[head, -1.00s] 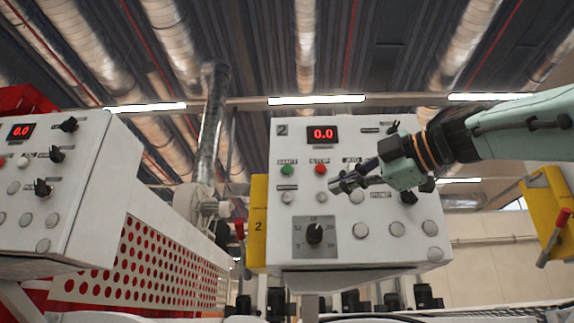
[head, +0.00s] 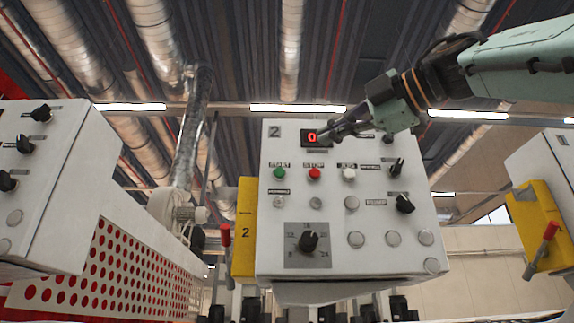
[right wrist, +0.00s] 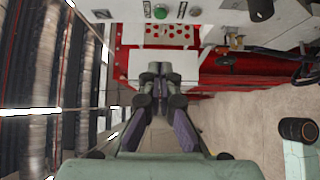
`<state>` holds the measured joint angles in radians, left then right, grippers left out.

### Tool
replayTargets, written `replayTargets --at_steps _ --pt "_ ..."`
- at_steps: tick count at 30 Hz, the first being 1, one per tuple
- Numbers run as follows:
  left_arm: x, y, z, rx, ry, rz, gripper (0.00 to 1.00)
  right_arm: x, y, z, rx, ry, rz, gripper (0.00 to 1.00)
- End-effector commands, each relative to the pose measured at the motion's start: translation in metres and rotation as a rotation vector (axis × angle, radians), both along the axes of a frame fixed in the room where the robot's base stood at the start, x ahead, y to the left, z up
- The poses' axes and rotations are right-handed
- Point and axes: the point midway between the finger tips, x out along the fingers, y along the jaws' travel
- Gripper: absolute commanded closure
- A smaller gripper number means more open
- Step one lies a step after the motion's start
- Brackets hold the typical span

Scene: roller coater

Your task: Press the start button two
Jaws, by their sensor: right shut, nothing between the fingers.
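The control panel marked 2 (head: 275,235) stands upright in the middle of the head view. Its green start button (head: 279,173) is in plain sight under a START label, left of the red stop button (head: 314,174) and the white jog button (head: 348,174). My right gripper (head: 325,137) is shut and empty, in front of the red display and partly covering it. Its tips appear above and right of the start button. The right wrist view shows the shut fingers (right wrist: 160,72) below a green button (right wrist: 160,12) on a panel. My left gripper is not in view.
A yellow box marked 2 (head: 244,230) with a red-handled lever is on the panel's left side. Another white panel (head: 50,190) stands at left above a perforated red-and-white guard (head: 95,275). Black knobs (head: 309,242) project from the panel. A further panel (head: 545,160) stands at right.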

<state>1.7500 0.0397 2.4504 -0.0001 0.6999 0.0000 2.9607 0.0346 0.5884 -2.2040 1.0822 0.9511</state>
Motion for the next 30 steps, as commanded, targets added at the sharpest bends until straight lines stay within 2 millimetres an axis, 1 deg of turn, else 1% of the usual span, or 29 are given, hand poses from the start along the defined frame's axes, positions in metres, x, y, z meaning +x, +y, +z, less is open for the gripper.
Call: replayTargets --at_steps 5,18,30 --pt "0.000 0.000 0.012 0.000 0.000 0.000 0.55 0.011 0.013 0.002 -0.001 0.003 0.002 1.00" --pt "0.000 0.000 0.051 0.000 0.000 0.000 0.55 0.050 0.052 0.002 0.000 0.001 0.000 1.00" --pt "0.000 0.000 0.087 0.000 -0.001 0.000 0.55 0.072 0.074 0.002 0.001 0.001 -0.001 1.00"
